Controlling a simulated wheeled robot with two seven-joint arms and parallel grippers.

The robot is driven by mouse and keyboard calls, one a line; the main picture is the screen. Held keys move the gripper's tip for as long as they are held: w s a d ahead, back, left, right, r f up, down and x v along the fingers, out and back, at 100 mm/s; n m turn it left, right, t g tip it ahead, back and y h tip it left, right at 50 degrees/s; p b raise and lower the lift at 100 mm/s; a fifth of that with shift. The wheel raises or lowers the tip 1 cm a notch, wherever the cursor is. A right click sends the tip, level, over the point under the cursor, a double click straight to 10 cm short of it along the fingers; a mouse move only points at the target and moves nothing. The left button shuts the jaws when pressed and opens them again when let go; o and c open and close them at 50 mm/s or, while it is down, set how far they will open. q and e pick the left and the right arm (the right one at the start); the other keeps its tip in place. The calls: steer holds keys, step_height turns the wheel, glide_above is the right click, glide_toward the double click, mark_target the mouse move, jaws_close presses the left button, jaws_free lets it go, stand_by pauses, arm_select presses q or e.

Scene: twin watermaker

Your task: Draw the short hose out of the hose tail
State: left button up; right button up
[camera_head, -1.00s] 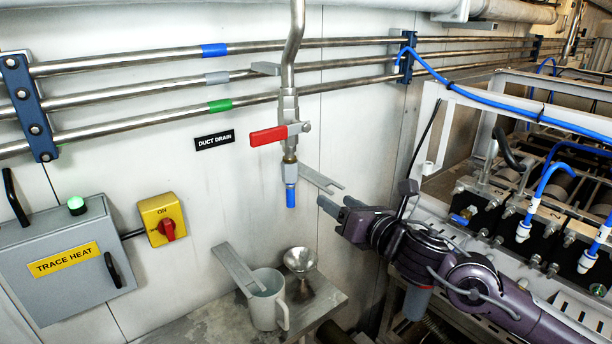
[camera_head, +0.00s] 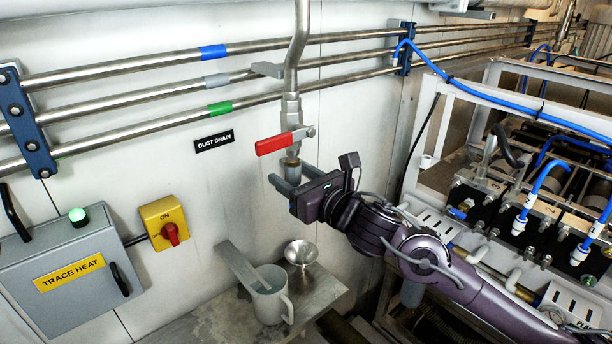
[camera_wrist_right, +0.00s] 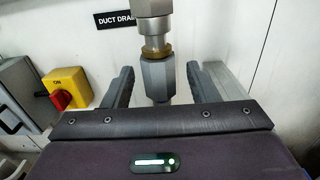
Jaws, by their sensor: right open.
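The duct drain pipe comes down to a red-handled valve (camera_head: 284,141) with a brass fitting (camera_head: 291,156) under it. In the right wrist view the brass fitting (camera_wrist_right: 155,50) has a grey hexagonal piece (camera_wrist_right: 157,77) below it. My right gripper (camera_head: 291,176) is open just below the valve. Its two fingers stand on either side of the grey piece, with visible gaps, in the wrist view (camera_wrist_right: 159,76). My left gripper is not in view.
A trace heat box (camera_head: 70,275) is on the left wall. A pump frame (camera_head: 430,150) stands at the right.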

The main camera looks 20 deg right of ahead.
steer(key=shift+w, duration=0.2)
steer(key=shift+a, duration=0.1)
steer(key=shift+c, duration=0.7)
jaws_close()
steer(key=shift+f+b, duration=2.65)
steer(key=shift+b, duration=0.4)
